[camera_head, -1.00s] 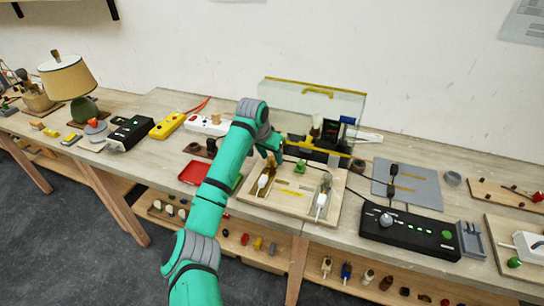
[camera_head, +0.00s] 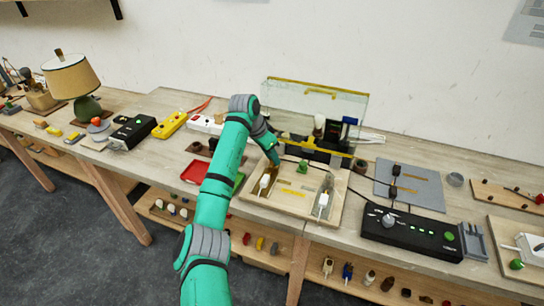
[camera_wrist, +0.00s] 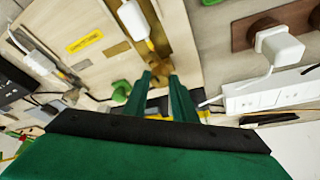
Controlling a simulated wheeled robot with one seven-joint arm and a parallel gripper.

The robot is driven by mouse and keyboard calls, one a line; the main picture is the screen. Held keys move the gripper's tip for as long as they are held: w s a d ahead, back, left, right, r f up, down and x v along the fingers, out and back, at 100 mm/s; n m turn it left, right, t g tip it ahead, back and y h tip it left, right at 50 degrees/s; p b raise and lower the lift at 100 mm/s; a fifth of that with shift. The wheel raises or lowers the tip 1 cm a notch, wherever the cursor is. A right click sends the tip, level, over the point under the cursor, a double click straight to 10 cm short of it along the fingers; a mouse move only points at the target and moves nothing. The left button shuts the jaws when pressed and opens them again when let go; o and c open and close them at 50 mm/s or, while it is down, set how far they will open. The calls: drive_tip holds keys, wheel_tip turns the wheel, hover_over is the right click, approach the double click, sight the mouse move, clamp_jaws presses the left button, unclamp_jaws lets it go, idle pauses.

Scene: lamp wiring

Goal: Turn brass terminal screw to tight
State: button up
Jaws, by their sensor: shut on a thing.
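The brass terminal screw (camera_wrist: 157,68) shows only as a small gold-brown patch between my fingertips in the wrist view; the fingers hide much of it. My gripper (camera_wrist: 158,75) has its green fingers closed on it. In the head view my gripper (camera_head: 275,160) reaches down at the back left of a light wooden wiring tray (camera_head: 285,205), beside a white plug-like piece (camera_head: 265,181). The exact angle of the screw cannot be told.
A clear panel (camera_head: 335,105) with yellow edging stands behind the tray. A black control box (camera_head: 410,232) with a knob lies right, a red tray (camera_head: 195,171) left.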

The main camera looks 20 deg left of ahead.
drive_tip(key=shift+w+r, duration=0.15)
drive_tip(key=shift+m, duration=0.3)
drive_tip(key=shift+d, duration=0.2)
drive_tip(key=o, duration=0.9)
drive_tip(key=shift+c, duration=0.2)
drive_tip(key=shift+o, duration=0.9)
drive_tip(key=shift+a, duration=0.2)
drive_tip(key=v, duration=1)
drive_tip(key=shift+s+a+r, duration=0.2)
drive_tip(key=shift+a+r, duration=0.05)
drive_tip(key=shift+w, duration=0.15)
